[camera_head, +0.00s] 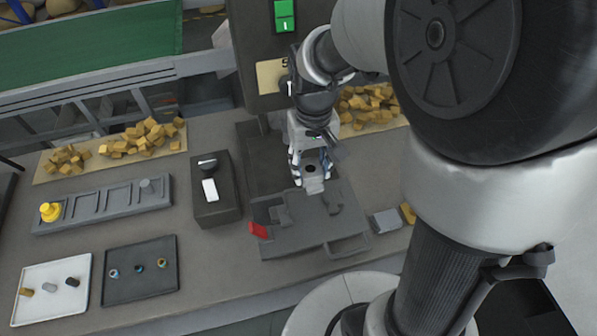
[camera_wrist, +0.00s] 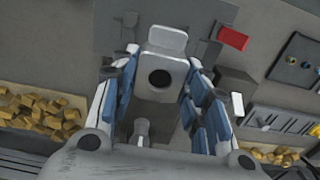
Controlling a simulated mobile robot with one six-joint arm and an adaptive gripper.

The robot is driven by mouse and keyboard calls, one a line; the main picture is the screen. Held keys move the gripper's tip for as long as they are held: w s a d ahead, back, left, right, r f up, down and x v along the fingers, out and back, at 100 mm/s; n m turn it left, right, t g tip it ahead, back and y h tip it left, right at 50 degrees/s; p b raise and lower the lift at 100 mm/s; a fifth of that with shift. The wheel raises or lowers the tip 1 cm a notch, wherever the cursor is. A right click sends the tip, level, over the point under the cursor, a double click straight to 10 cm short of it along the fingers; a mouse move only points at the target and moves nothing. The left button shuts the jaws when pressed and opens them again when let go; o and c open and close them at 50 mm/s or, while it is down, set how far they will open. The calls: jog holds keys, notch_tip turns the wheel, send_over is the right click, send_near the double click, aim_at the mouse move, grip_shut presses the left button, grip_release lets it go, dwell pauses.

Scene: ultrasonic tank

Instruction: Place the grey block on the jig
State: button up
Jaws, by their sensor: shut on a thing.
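The grey block (camera_wrist: 172,75) is light grey, with a round dark hole and a flat tab at one end. My gripper (camera_head: 311,168) is shut on it, with blue finger pads on both sides in the wrist view. In the head view the grey block (camera_head: 314,186) hangs below the fingers, over the dark grey jig (camera_head: 290,238). The jig has a red part (camera_head: 258,230) at its left front and also shows in the wrist view (camera_wrist: 125,38). I cannot tell whether the block touches the jig.
A dark box with a white switch (camera_head: 210,190) stands left of the jig. A slotted grey rack (camera_head: 100,205), a white tray (camera_head: 50,300) and a dark tray (camera_head: 140,285) lie further left. Yellow chunks (camera_head: 145,138) lie behind. A small grey plate (camera_head: 385,220) lies right of the jig.

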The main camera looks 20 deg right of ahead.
notch_tip(320, 180, down, 17)
jog(key=b, duration=0.4)
jog(key=shift+s+b, duration=0.15)
jog(key=shift+b, duration=0.2)
jog(key=shift+f, duration=0.1)
jog(key=shift+f, duration=0.15)
jog(key=o, duration=1.2)
jog(key=shift+o, duration=0.2)
